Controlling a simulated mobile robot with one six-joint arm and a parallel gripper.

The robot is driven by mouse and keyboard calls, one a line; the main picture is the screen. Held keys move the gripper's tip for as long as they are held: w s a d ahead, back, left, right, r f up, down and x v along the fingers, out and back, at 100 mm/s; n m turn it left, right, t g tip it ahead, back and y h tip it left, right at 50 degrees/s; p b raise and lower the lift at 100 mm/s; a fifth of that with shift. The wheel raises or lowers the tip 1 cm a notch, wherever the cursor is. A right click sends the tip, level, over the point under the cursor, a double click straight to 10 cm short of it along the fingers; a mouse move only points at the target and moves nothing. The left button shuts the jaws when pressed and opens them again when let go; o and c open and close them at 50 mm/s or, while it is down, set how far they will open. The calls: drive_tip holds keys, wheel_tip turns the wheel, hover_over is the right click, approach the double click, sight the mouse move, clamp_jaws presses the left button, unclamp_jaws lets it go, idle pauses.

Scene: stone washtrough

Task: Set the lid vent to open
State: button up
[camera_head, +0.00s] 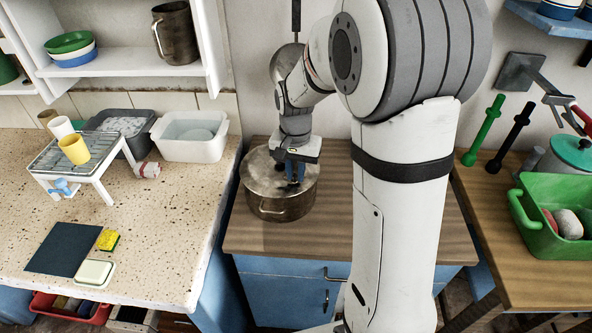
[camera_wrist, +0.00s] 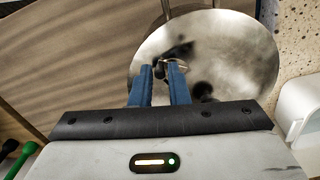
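A metal pot (camera_head: 282,207) with a round metal lid (camera_head: 262,178) stands on the wooden counter. In the wrist view the lid (camera_wrist: 235,55) fills the upper right, with a dark knob-like part near its middle. My gripper (camera_head: 294,178) points down over the lid. In the wrist view its two blue fingers (camera_wrist: 160,72) are apart. A small dark part with a pale edge shows between and just past their tips; I cannot tell whether the fingers touch it. The vent's setting cannot be made out.
Left of the pot are a white basin (camera_head: 190,137) and a rack (camera_head: 75,155) with cups on a speckled worktop. To the right, a green crate (camera_head: 545,220) sits on a wooden table. The wooden counter (camera_head: 300,240) is clear in front of the pot.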

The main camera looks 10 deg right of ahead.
sight(296, 175)
drive_tip(key=o, duration=0.3)
wheel_tip(296, 175, up, 8)
drive_tip(key=shift+f, duration=0.1)
idle(0.5)
drive_tip(key=s+n+t, duration=0.1)
drive_tip(key=s+n, duration=0.1)
drive_tip(key=s, duration=0.4)
drive_tip(key=s+d+n+t, duration=0.1)
drive_tip(key=s, duration=0.5)
drive_tip(key=s+r+n, duration=0.1)
drive_tip(key=s+n, duration=0.1)
drive_tip(key=s, duration=0.5)
drive_tip(key=shift+d+n+t, duration=0.15)
drive_tip(key=shift+n+t, duration=0.15)
drive_tip(key=shift+t, duration=0.1)
